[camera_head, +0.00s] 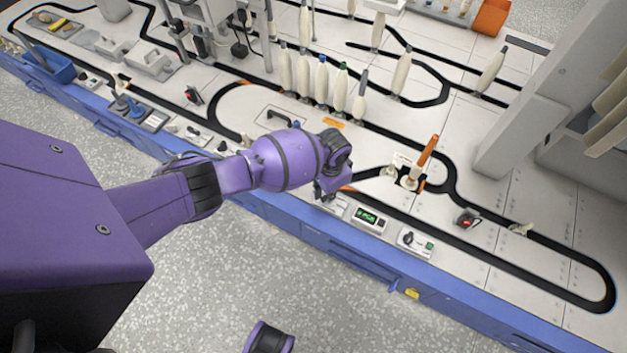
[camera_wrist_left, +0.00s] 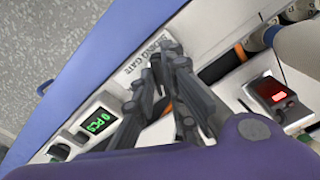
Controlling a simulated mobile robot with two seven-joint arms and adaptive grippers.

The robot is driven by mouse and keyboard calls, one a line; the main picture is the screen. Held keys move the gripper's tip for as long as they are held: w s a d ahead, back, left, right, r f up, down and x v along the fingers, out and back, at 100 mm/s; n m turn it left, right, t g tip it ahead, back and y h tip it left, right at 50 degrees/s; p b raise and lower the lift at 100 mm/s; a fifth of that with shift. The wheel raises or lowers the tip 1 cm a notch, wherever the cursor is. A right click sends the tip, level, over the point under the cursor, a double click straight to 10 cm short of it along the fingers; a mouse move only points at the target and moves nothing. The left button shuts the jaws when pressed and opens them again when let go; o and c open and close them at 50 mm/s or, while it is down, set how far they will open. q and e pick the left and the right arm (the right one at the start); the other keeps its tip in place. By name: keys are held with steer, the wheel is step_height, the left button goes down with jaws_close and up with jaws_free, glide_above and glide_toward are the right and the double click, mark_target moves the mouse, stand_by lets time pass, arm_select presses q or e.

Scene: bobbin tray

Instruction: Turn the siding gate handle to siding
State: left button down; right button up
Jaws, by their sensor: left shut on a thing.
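The siding gate panel (camera_head: 337,208) is a small pale plate at the front edge of the bench. Its lettering, ending in "GATE" (camera_wrist_left: 142,62), shows in the left wrist view. My left gripper (camera_head: 324,192) is down over this panel; its dark fingers (camera_wrist_left: 165,68) are close together beside the lettering. It is shut on the siding gate handle, which the fingers almost wholly hide. I cannot tell which way the handle points. My right gripper is not in view.
A counter box with a green display (camera_head: 368,218) and a knob box (camera_head: 414,242) stand right of the panel. A black track (camera_head: 480,238) runs behind. An orange-topped bobbin (camera_head: 428,150) stands behind right; several pale bobbins (camera_head: 322,82) stand further back.

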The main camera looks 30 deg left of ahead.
arm_select(q)
steer(key=shift+w+d, duration=0.1)
steer(key=c, duration=1.8)
jaws_free()
step_height(320, 180, up, 12)
